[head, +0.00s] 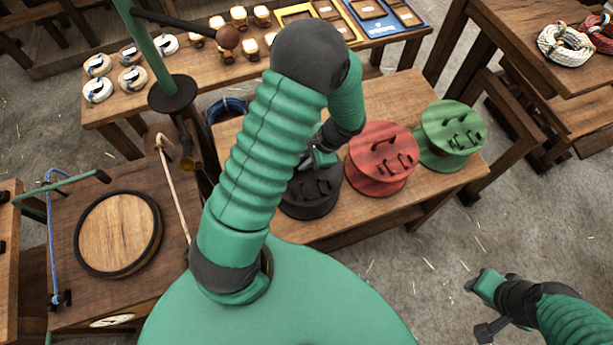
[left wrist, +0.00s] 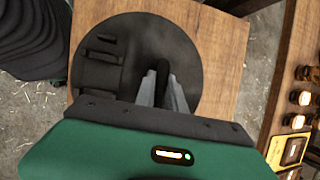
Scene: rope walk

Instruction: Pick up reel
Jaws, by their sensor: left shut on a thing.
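The black reel (head: 312,198) stands on a wooden bench, partly hidden behind my left arm in the head view. My left gripper (head: 320,158) reaches down over its top. In the left wrist view, the black reel's round top (left wrist: 112,55) fills the middle. The two grey fingers of my left gripper (left wrist: 162,92) are on either side of a dark upright handle on it and are shut on it. A red reel (head: 382,160) and a green reel (head: 450,137) stand to the right on the same bench. My right gripper (head: 484,300) is low at the right, away from the reels; its fingers are unclear.
The bench (head: 400,95) bears the reels. Behind it a long table (head: 140,108) holds small spools and trays. At left is a stand with a round wooden disc (head: 117,233). Rope coils (head: 565,45) lie on a table at the right. Open floor (head: 420,255) lies in front.

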